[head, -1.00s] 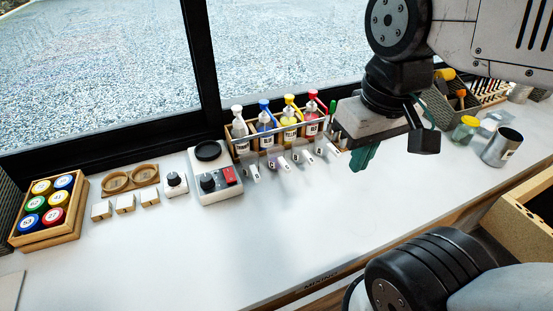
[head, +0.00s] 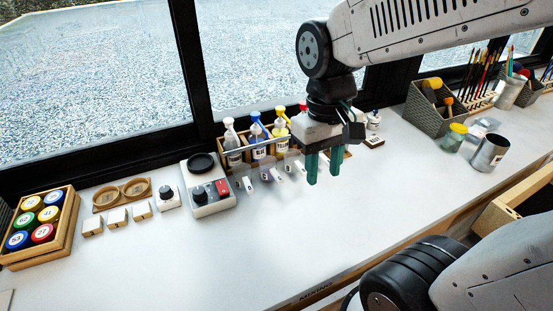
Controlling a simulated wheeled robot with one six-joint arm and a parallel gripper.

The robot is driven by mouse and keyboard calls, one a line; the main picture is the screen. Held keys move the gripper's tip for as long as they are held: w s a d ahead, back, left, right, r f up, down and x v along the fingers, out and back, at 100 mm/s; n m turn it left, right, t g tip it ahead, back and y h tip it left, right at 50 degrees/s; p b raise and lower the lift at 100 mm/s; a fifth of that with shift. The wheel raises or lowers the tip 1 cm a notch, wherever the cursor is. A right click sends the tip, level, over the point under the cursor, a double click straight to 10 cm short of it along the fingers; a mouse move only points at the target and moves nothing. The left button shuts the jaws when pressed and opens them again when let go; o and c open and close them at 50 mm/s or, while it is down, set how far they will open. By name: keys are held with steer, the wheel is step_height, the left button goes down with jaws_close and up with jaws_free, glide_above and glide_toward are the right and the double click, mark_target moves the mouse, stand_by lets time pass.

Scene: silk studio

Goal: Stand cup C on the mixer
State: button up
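The mixer (head: 213,197) is a light box with a black round plate (head: 202,163) on top, bare, plus a black knob and a red switch. Several small clear cups (head: 268,172) with white letter tags stand in a row before the pump bottles. I cannot read the letters surely, so I cannot tell which is cup C. My gripper (head: 324,168) points down at the right end of that row. Its two green fingers are apart with nothing seen between them. It hides part of the row's right end and the bottle behind.
A wooden rack (head: 241,156) holds pump bottles behind the cups. Left of the mixer are a black-knobbed block (head: 168,198), small wooden blocks and a crate of colored jars (head: 41,222). A metal can (head: 489,153) stands at the right. The front counter is clear.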

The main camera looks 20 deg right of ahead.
glide_above(277, 175)
steer(key=s, duration=0.4)
step_height(277, 175, down, 9)
steer(key=w+t, duration=0.1)
steer(key=w, duration=0.2)
steer(key=shift+w+f, duration=0.1)
steer(key=shift+w, duration=0.3)
steer(key=shift+f, duration=2.9)
jaws_close()
steer(key=shift+r, duration=0.1)
steer(key=shift+r, duration=1.05)
